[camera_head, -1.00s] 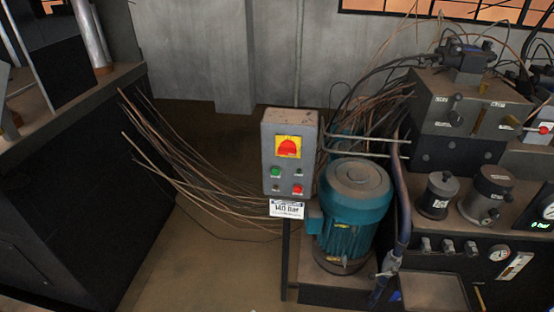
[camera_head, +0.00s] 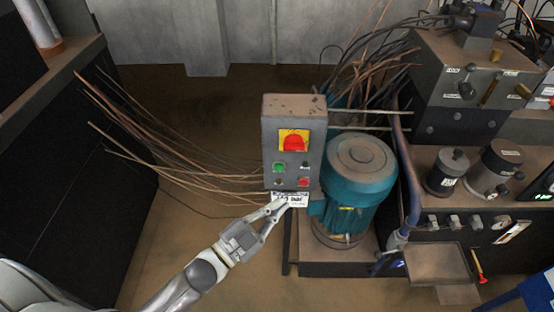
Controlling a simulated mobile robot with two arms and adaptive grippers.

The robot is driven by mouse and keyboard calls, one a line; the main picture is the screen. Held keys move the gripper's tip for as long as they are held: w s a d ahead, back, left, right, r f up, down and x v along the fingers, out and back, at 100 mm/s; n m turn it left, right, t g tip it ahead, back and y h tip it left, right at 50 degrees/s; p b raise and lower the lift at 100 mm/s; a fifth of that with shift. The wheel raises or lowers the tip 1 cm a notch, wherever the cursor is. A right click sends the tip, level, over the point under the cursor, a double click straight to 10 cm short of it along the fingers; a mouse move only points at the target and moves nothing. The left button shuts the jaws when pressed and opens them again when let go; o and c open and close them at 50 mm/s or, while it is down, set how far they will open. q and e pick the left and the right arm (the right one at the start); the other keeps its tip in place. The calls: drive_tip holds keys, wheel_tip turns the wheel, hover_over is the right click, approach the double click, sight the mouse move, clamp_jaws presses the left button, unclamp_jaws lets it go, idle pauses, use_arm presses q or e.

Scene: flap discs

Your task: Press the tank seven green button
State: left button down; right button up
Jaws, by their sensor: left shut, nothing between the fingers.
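A grey control box (camera_head: 294,115) stands upright in the middle of the head view. Its front carries a green button (camera_head: 279,168) at the left, a red button (camera_head: 303,182) at the lower right, and a red switch on a yellow plate (camera_head: 293,141) above them. A white label (camera_head: 296,200) hangs under the box and is partly covered. My left gripper (camera_head: 282,202) is shut and empty, its fingertips over the label, below the green button. Whether it touches the label I cannot tell. My right gripper is not in view.
A teal motor (camera_head: 357,185) stands close to the right of the box. Behind it are bundled cables, and further right a dark hydraulic unit (camera_head: 445,215) with gauges. Loose brown wires (camera_head: 185,170) spread left of the box. The floor (camera_head: 215,235) at front left is open.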

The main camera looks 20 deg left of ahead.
sight(279, 167)
use_arm(q)
drive_tip(key=w+a+b, duration=0.2)
drive_tip(key=w, duration=0.6)
drive_tip(key=shift+w+a, duration=0.15)
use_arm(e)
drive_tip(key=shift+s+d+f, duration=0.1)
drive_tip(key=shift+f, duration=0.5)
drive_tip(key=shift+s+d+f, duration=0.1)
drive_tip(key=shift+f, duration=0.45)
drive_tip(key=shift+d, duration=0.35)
use_arm(q)
drive_tip(key=shift+w+a, duration=0.1)
drive_tip(key=shift+w, duration=0.3)
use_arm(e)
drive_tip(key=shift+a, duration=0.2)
